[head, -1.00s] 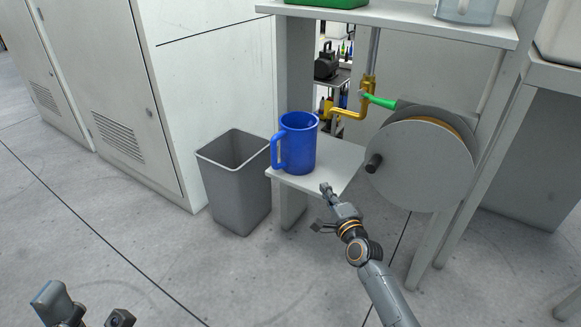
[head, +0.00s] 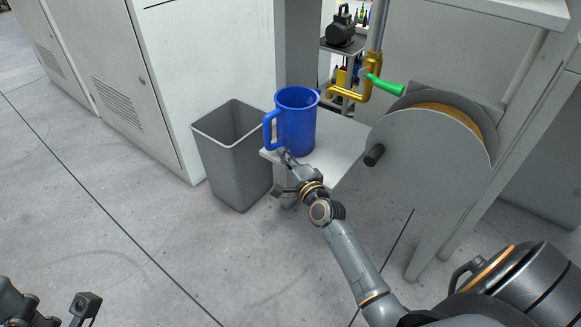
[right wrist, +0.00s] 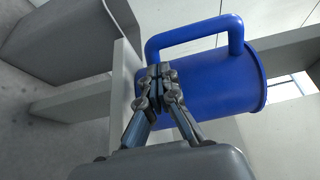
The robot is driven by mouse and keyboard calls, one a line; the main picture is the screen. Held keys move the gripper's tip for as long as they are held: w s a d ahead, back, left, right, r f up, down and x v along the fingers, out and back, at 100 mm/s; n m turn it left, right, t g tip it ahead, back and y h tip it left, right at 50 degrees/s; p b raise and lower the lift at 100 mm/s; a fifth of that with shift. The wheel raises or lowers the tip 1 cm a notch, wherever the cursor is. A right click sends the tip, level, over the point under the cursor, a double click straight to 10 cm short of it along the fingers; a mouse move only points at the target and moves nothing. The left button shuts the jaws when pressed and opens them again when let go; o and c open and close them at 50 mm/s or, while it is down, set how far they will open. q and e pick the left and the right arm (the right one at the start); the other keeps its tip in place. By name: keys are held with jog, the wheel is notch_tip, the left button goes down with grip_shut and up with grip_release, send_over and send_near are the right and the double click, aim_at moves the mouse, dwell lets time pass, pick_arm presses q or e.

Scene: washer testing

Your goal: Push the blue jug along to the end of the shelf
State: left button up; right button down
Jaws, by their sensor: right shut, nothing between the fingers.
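The blue jug (head: 298,124) stands upright on the low white shelf (head: 334,160), near its left end, with its handle to the left. My right gripper (head: 284,156) is shut and empty at the lower front of the jug, by the handle side. In the right wrist view the jug (right wrist: 205,85) lies right in front of the closed fingertips (right wrist: 158,72), which look to be at or against its lower wall; exact contact is hard to tell. Part of my left gripper (head: 50,308) shows at the bottom left, its fingers not clear.
A grey bin (head: 231,150) stands on the floor just left of the shelf. A hose reel (head: 432,158) and a brass tap (head: 368,88) with a green handle (head: 386,86) are to the right. White cabinets (head: 135,80) stand at left.

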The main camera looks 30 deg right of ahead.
jog(key=shift+w+d+b, duration=0.1)
jog(key=shift+w+b, duration=0.2)
jog(key=shift+w, duration=1.15)
jog(key=shift+s+a+p, duration=0.2)
jog(key=shift+a+p, duration=0.45)
jog(key=shift+a, duration=0.15)
jog(key=shift+s, duration=0.1)
